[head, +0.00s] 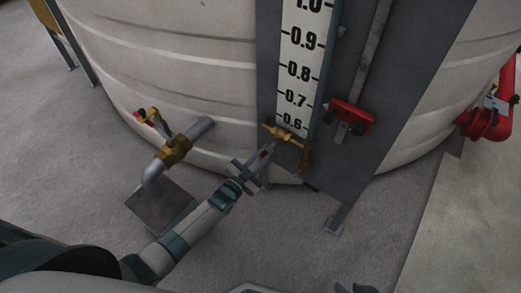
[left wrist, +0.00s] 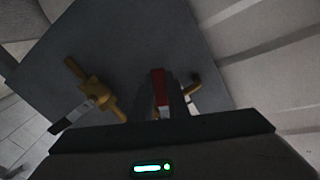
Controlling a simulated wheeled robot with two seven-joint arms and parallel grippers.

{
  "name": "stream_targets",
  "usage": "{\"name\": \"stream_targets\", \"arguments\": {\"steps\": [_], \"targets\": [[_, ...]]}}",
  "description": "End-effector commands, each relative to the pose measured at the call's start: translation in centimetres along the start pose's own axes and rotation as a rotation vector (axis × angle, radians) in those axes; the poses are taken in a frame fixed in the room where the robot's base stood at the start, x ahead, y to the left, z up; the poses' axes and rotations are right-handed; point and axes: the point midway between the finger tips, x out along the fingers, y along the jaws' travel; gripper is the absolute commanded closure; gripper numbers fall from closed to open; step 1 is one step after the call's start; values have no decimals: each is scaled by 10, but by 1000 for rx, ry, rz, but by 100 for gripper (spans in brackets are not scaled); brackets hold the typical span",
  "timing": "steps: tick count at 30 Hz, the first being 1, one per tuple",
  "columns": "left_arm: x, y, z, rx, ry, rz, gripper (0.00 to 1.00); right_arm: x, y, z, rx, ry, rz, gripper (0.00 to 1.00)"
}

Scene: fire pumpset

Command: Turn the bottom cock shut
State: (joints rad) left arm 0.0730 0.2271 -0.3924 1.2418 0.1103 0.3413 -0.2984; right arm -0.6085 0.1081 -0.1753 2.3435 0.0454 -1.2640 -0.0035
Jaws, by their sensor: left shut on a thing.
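The bottom cock (head: 283,133) is a brass fitting at the foot of the level gauge, beside the 0.6 mark. Its brass body also shows in the left wrist view (left wrist: 95,92). My left gripper (head: 264,157) reaches in from the lower left, just below and left of the fitting. Its fingers are shut on a red handle (left wrist: 158,86), which points up between them in the left wrist view. The fingers hide where the handle joins the cock.
A second brass valve (head: 174,150) with a red lever stands left of my arm on a grey pipe. A red block (head: 351,115) sits right of the gauge scale (head: 299,72). The white tank (head: 180,60) curves behind. Open floor lies at lower right.

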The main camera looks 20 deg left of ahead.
Motion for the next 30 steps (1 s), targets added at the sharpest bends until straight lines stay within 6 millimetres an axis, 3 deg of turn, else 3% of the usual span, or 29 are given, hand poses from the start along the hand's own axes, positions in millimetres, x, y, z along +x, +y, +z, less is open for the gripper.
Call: {"name": "stream_targets", "arguments": {"steps": [15, 30], "targets": [[-1, 27, -4, -385, -2, 1, 100, 2, 5, 0, 1, -9, 10, 69], [-1, 31, -6, -451, -3, 1, 100, 1, 5, 1, 1, -12, 11, 69]]}}
